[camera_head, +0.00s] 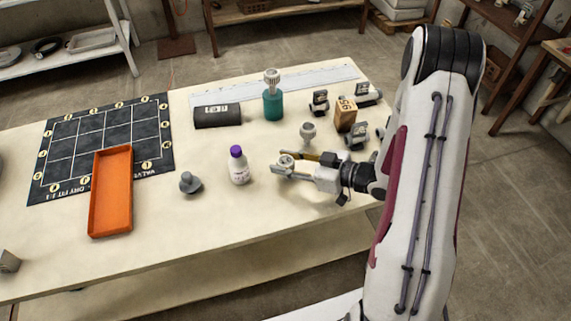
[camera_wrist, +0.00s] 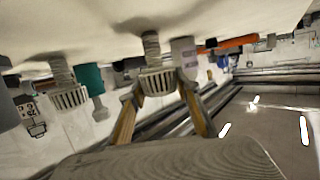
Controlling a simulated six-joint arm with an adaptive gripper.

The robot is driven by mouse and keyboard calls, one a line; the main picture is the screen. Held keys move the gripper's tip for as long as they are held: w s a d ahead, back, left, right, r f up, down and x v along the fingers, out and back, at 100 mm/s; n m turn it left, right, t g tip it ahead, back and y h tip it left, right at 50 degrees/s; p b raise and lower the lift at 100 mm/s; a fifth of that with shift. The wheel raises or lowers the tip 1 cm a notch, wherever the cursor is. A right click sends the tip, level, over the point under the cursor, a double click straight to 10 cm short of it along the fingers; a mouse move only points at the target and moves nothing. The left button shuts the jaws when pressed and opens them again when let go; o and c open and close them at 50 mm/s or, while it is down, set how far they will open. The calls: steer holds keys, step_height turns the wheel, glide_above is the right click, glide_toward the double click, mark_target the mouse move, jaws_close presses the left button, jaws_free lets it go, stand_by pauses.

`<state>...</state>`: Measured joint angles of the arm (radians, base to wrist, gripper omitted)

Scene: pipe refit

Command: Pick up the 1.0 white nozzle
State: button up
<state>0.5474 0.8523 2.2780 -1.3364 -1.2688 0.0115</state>
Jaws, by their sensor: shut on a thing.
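A pale grey-white nozzle (camera_head: 285,161) with a ribbed, slotted head is between the fingers of my gripper (camera_head: 291,164), over the right part of the table. It also shows in the wrist view (camera_wrist: 157,82), with its threaded stem against the tabletop and both fingers (camera_wrist: 160,112) at the sides of its head. My gripper is shut on it. A second similar nozzle (camera_head: 308,132) stands just behind my gripper and shows at left in the wrist view (camera_wrist: 69,95). A third (camera_head: 272,78) sits atop a teal cylinder (camera_head: 273,106). I cannot read any size mark.
A purple-capped white bottle (camera_head: 239,166) and a grey fitting (camera_head: 190,183) stand left of my gripper. A wooden block (camera_head: 346,114) and several grey fittings stand behind it. An orange tray (camera_head: 127,222) lies partly on a dark grid mat (camera_head: 55,151). The front middle tabletop is clear.

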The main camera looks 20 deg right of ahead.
steer(key=shift+r, duration=0.1)
steer(key=shift+r, duration=4.9)
